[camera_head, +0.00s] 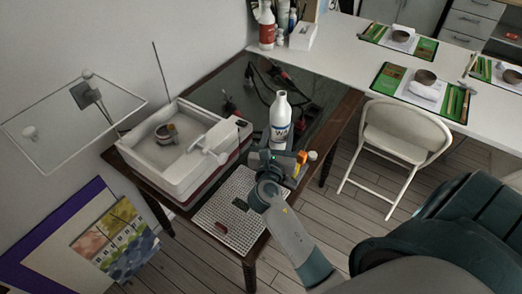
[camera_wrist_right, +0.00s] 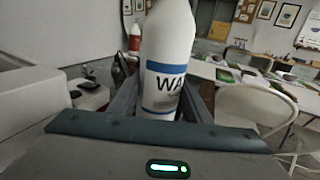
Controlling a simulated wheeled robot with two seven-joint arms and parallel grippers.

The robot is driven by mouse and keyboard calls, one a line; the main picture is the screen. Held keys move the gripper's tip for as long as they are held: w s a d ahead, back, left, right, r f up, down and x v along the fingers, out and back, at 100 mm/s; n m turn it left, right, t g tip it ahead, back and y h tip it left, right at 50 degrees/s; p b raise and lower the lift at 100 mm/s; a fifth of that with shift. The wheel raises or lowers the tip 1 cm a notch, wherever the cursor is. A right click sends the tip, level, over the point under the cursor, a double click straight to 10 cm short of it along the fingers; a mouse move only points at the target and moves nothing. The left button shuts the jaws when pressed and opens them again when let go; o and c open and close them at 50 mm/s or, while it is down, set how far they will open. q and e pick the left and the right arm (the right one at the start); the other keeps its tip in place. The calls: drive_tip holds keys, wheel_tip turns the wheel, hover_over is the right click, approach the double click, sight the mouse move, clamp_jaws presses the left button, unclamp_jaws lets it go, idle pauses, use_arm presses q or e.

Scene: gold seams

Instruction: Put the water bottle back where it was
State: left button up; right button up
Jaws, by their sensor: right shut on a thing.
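The water bottle (camera_head: 281,112) is white with a blue-edged label and stands upright over the dark table at its right half. My right gripper (camera_head: 281,143) is shut on the lower part of the bottle. In the right wrist view the bottle (camera_wrist_right: 168,50) stands upright between the fingers (camera_wrist_right: 163,108), its label reading "WA". The bottle's base is hidden by the gripper, so I cannot tell whether it touches the table. My left gripper is in neither view.
A white basin (camera_head: 165,165) with a small bowl stands to the left. A white perforated board (camera_head: 232,215) lies at the front. Small orange and white items (camera_head: 300,165) sit beside the gripper. Cables lie behind the bottle. A white folding chair (camera_head: 405,135) stands to the right.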

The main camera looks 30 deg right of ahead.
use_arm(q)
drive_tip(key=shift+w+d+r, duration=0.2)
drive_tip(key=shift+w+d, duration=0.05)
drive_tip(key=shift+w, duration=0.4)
use_arm(e)
drive_tip(key=w+a+f, duration=0.2)
drive_tip(key=a+f, duration=0.1)
drive_tip(key=a, duration=0.2)
drive_tip(key=shift+f, duration=0.15)
drive_tip(key=shift+w, duration=0.1)
drive_tip(key=shift+f, duration=1.85)
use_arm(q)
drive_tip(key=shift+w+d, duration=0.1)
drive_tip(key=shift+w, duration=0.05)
use_arm(e)
drive_tip(key=shift+f, duration=0.15)
drive_tip(key=shift+f, duration=0.1)
drive_tip(key=o, duration=1.2)
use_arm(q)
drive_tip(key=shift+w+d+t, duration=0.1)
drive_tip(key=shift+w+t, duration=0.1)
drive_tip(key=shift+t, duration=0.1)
